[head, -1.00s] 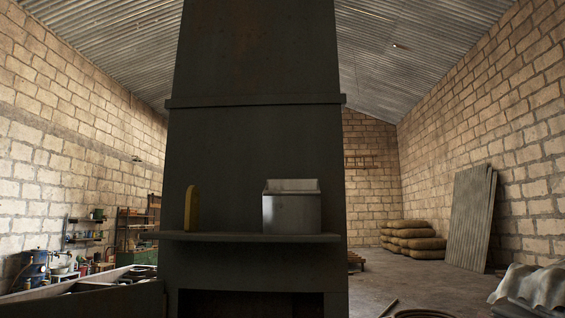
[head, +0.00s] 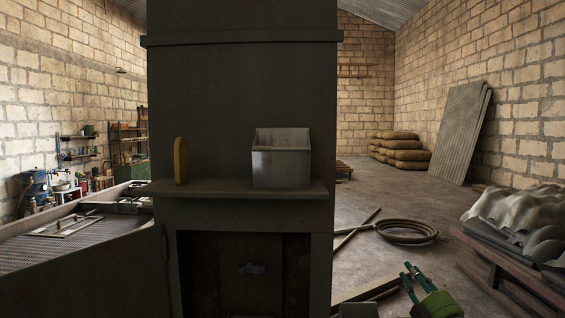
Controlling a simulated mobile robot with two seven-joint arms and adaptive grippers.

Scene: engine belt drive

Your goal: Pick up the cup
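I cannot make out a clear cup. A grey, open-topped, box-shaped metal container (head: 281,166) stands upright on the ledge of the dark metal column, right of its middle. A yellow upright piece with a rounded top (head: 181,161) stands on the same ledge to the left. My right gripper (head: 408,273) shows green at the bottom right, low and well to the right of the ledge. Its two fingers look apart with nothing between them. It touches neither thing on the ledge. My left gripper is not in view.
The ledge (head: 222,189) juts from the dark column (head: 230,90). A metal trough (head: 85,245) lies at left. A coiled hose (head: 407,231) lies on the floor, and a bench with grey sheeting (head: 530,214) stands at right. Sacks (head: 402,152) lie farther back.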

